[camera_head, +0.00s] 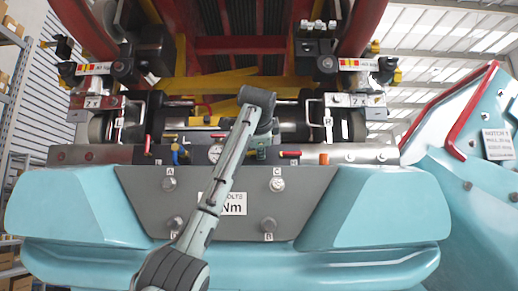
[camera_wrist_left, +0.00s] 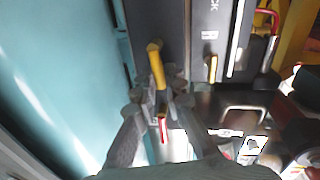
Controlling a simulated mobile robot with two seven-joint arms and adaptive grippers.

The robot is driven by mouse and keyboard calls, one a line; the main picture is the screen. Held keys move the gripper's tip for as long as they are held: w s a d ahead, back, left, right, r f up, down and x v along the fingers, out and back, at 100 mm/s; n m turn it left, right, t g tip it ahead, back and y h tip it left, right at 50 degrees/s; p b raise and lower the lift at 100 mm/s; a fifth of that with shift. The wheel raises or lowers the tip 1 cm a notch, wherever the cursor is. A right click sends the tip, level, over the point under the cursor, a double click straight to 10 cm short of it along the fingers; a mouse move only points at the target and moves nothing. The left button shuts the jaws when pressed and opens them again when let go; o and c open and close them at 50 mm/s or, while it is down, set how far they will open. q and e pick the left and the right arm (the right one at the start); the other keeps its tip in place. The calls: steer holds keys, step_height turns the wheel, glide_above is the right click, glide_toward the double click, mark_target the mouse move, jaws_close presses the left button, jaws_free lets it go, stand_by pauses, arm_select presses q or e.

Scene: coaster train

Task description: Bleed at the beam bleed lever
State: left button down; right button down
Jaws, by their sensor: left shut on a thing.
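A short yellow lever handle (camera_wrist_left: 157,65) stands out from the dark beam face in the left wrist view. My left gripper (camera_wrist_left: 163,94) is shut on the lower part of it, with its fingers on either side. The yellow handle is hidden there. No readable label names the bleed lever. My right gripper is not in view.
A red lever (camera_head: 289,153) sits just right of the gripper, and a blue one (camera_head: 175,155) is to the left. A grey plate (camera_head: 300,185) with bolts and teal bodywork (camera_head: 390,215) lies below. Couplers and hoses crowd the space above.

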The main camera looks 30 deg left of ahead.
arm_select(q)
steer(key=shift+f+m, duration=0.25)
steer(key=shift+m, duration=0.35)
steer(key=shift+y, duration=0.3)
steer(key=c, duration=1.6)
jaws_free()
steer(key=shift+s+d, duration=0.1)
steer(key=v, duration=1.2)
steer(key=shift+r, duration=0.15)
